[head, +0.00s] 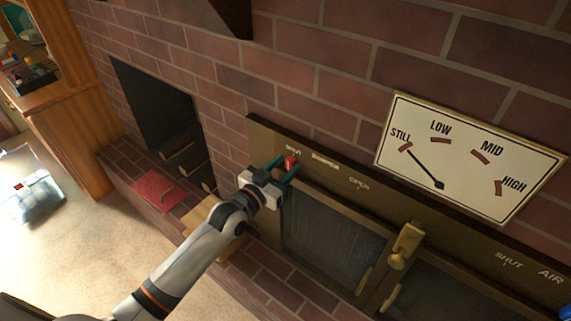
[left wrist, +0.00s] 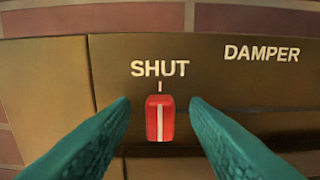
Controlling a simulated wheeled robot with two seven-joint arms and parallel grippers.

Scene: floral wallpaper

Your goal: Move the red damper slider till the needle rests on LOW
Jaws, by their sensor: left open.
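The red damper slider (head: 291,162) sits at the SHUT end of its track on the brass panel (head: 325,172). In the left wrist view the slider (left wrist: 160,118) stands under the SHUT mark, with a white stripe down its middle. My left gripper (head: 283,163) has green fingers, open, one on each side of the slider; gaps show on both sides in the left wrist view (left wrist: 160,112). The gauge (head: 470,155) on the brick wall reads STILL, LOW, MID and HIGH from left to right. Its black needle (head: 424,170) points at STILL. My right gripper is not in view.
OPEN is marked right of DAMPER on the panel. Glass doors (head: 330,235) with a brass latch (head: 404,245) lie below. A blue knob (head: 566,312) shows near AIR at the lower right. A log opening (head: 160,120) and a red item (head: 158,190) are at the left.

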